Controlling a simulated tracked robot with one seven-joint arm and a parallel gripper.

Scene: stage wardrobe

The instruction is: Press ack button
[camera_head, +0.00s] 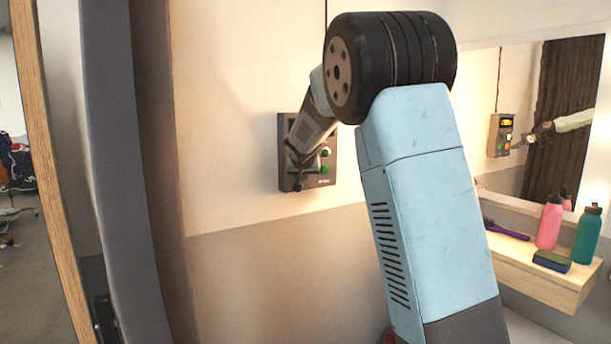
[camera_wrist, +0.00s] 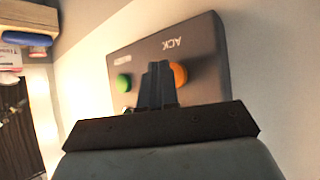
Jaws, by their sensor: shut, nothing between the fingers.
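A dark wall panel (camera_head: 285,165) hangs on the wall in the head view, partly hidden behind my arm. Its green button (camera_head: 326,169) shows there, below a pale round part. In the wrist view the panel (camera_wrist: 150,45) fills the middle and carries an upside-down ACK label (camera_wrist: 172,43). An orange button (camera_wrist: 180,74) sits near that label, with a green button (camera_wrist: 124,83) to its left. My gripper (camera_wrist: 158,66) is shut and empty, its fingertips in front of the panel between the two buttons, overlapping the orange one's edge. I cannot tell whether they touch anything.
A mirror (camera_head: 555,115) at the right reflects the panel and my arm. A wooden shelf (camera_head: 545,285) below it holds a pink bottle (camera_head: 550,222), a teal bottle (camera_head: 588,237), a purple brush and a dark block. A grey upright post (camera_head: 115,170) stands at left.

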